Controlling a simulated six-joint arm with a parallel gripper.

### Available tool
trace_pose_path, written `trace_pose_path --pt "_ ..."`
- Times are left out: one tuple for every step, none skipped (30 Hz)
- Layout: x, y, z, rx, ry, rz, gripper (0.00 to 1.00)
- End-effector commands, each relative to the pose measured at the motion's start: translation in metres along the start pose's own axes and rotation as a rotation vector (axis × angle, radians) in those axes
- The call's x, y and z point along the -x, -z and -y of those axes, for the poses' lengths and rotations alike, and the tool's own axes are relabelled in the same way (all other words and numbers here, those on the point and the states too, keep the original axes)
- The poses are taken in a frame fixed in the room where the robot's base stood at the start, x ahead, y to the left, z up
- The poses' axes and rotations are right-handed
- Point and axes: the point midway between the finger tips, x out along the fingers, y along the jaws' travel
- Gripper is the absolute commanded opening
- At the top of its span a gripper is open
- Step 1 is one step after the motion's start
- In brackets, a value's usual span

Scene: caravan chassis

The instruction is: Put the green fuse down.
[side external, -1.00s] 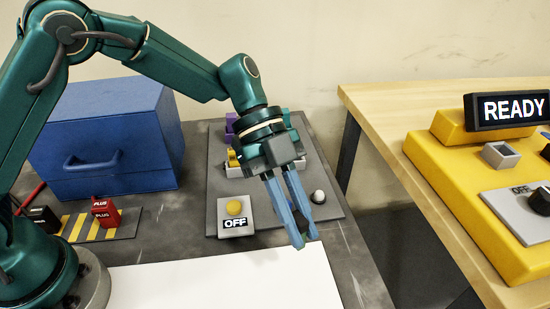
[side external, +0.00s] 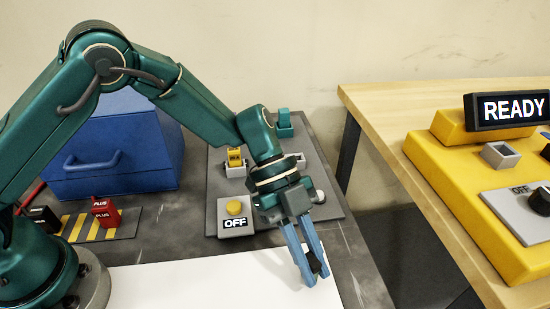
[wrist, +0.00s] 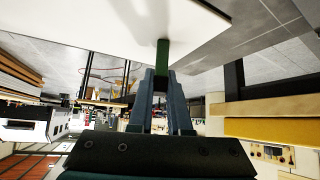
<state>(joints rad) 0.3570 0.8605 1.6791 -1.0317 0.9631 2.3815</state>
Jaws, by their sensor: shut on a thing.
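My gripper (side external: 316,279) points down over the right end of the white sheet (side external: 215,278) in the side view. Its blue fingers are shut on the green fuse (wrist: 162,52), which shows as a green bar beyond the fingertips in the wrist view. In the side view the fuse is mostly hidden between the fingers. The wrist view shows the fuse against the edge of the white sheet (wrist: 120,25); I cannot tell whether they touch.
A grey panel (side external: 221,170) behind my gripper carries a yellow fuse (side external: 235,157), a teal piece (side external: 284,122) and an OFF button box (side external: 235,215). A blue box (side external: 110,150) and red PLUS block (side external: 103,211) stand left. A yellow console (side external: 475,225) is right.

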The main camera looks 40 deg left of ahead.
Motion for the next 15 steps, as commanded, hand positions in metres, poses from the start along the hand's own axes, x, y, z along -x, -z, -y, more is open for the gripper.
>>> trace_pose_path --pt "-0.0004 -0.0003 -0.0001 0.0 0.0 0.0 0.28" --pt "-0.0003 -0.0002 -0.0001 0.0 0.0 0.0 0.39" --pt "-0.0003 -0.0002 -0.0001 0.0 0.0 0.0 0.46" --pt "-0.0002 -0.0002 -0.0001 0.0 0.0 0.0 0.46" --pt "-0.0002 -0.0002 -0.0001 0.0 0.0 0.0 0.46" --pt "-0.0002 -0.0002 -0.0001 0.0 0.0 0.0 0.46" --pt "-0.0002 -0.0002 -0.0001 0.0 0.0 0.0 0.46" --pt "-0.0002 -0.0002 -0.0001 0.0 0.0 0.0 0.46" --pt "-0.0002 -0.0001 -0.0001 0.0 0.0 0.0 0.46" --pt "-0.0002 -0.0002 -0.0001 0.0 0.0 0.0 0.46" --pt "-0.0001 -0.0001 -0.0001 0.0 0.0 0.0 0.46" --pt "0.0004 0.0004 0.0 0.0 0.0 0.0 0.46" --pt "0.0011 0.001 0.0 -0.001 0.0 0.0 0.46" --pt "0.0022 0.0021 0.0001 -0.001 0.0 0.0 0.46" --pt "0.0056 0.0018 0.0005 -0.001 0.002 0.0 0.46"
